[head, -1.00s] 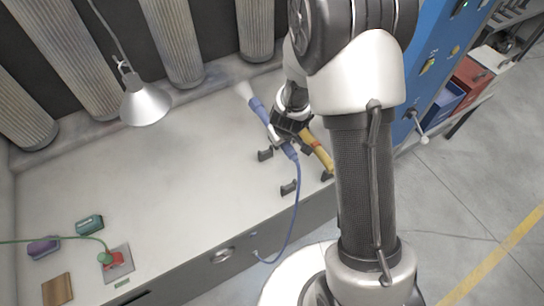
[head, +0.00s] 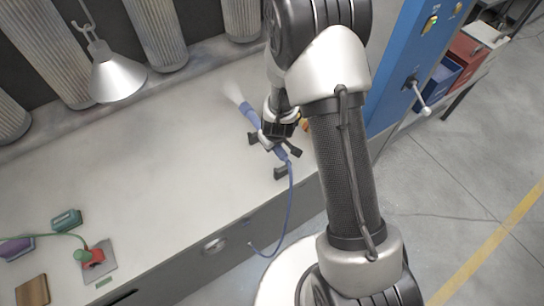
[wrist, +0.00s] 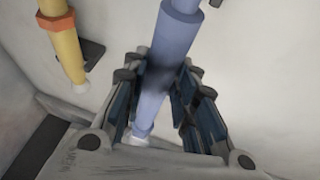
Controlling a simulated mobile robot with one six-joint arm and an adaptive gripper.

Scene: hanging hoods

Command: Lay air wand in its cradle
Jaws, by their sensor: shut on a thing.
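The air wand (head: 254,118) is blue with a pale tip, and a blue hose trails from its lower end. My gripper (head: 277,132) is shut on its body over the back right of the bench. In the wrist view the wand (wrist: 173,45) runs lengthwise between the fingers of my gripper (wrist: 165,80). Black cradle brackets stand close to the wand: one at its left (head: 252,138) and one below its hose end (head: 281,173). I cannot tell whether the wand touches them. A dark bracket (wrist: 88,53) shows beside a yellow tool in the wrist view.
The yellow tool with an orange ring (wrist: 66,42) lies left of the wand in the wrist view. A hanging lamp (head: 115,76) and grey ducts are at the back left. A blue cabinet (head: 405,75) stands at the right. The middle of the bench (head: 160,165) is clear.

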